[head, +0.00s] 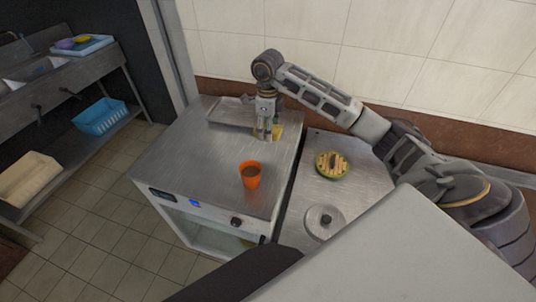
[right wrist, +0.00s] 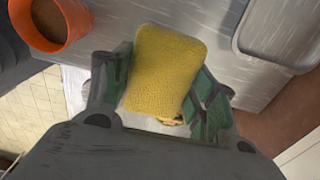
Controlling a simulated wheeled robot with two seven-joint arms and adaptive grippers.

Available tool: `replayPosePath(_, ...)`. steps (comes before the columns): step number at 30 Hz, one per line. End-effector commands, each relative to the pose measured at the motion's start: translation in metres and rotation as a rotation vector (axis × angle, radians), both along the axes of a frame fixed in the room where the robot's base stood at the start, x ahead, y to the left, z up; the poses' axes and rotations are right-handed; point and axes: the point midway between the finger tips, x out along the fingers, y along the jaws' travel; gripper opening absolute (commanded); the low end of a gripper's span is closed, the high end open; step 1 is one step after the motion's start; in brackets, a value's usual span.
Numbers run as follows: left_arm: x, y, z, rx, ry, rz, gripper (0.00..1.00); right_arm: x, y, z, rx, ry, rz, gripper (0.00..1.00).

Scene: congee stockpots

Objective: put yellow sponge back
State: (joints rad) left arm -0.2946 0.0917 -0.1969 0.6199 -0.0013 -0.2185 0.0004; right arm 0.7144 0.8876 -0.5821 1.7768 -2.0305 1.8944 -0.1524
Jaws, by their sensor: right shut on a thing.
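The yellow sponge (right wrist: 165,70) fills the gap between the fingers of my right gripper (right wrist: 158,85) in the right wrist view. In the head view, my right gripper (head: 268,134) points down over the back of the steel counter, shut on the sponge (head: 278,131), which is partly hidden behind the fingers. I cannot tell whether the sponge touches the counter. A shallow metal tray (head: 218,120) lies just left of the gripper; its edge also shows in the right wrist view (right wrist: 240,45). My left gripper is not in view.
An orange cup (head: 250,176) with brown contents stands on the counter (head: 195,165) in front of the gripper. A round trivet-like item (head: 331,165) and a metal lid (head: 323,221) are to the right. A sink bench at far left holds a blue tray (head: 97,45) with purple and yellow items.

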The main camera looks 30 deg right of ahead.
Motion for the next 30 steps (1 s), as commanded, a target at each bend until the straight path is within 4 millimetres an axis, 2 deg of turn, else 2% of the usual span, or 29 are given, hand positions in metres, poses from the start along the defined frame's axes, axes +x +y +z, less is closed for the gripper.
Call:
replayPosePath(7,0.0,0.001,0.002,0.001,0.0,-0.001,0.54,0.0,0.0,-0.01,0.001,0.001,0.0,0.35)
replayPosePath(19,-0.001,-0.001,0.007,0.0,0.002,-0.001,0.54,0.0,0.0,-0.056,0.002,0.001,0.001,0.35)
replayPosePath(30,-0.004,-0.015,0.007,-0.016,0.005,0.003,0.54,0.0,0.0,-0.063,0.0,-0.001,0.001,0.35)
